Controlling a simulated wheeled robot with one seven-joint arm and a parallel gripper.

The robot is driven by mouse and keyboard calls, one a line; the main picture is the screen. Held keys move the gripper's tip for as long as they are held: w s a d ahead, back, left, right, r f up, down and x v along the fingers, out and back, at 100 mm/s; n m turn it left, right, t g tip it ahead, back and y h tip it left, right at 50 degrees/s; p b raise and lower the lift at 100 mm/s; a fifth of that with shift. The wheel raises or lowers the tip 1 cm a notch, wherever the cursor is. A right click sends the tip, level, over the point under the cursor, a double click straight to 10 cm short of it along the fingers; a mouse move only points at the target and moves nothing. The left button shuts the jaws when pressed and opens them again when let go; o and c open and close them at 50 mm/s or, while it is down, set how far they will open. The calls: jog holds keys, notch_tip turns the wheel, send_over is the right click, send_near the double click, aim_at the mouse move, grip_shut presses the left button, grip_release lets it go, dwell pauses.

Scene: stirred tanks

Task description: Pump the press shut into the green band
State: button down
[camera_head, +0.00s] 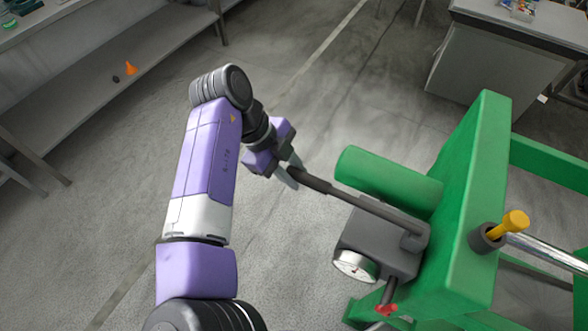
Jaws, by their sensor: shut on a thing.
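The green press frame (470,170) stands at the right. Its grey pump block (378,243) is fixed to the near left side, with a dark pump lever (352,198) sticking out to the left. My gripper (289,175) is shut on the lever near its outer end. The lever's tip is partly hidden by the fingers. A white round gauge (355,265) faces forward on the block; its needle and any green band are too small to read. A red valve knob (386,309) sits below the block. A green cylinder (388,181) lies behind the lever.
A yellow-headed handle (515,222) stands in a dark holder on the press, beside a shiny rod (550,250). A grey bench (510,60) stands at the back right and a shelf (110,70) at the back left. The floor between is clear.

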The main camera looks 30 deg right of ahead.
jog(key=shift+a, duration=0.1)
jog(key=c, duration=1.2)
grip_release()
jog(key=shift+o, duration=0.2)
jog(key=b+v, duration=0.1)
jog(key=v, duration=0.7)
jog(key=shift+w+f, duration=0.1)
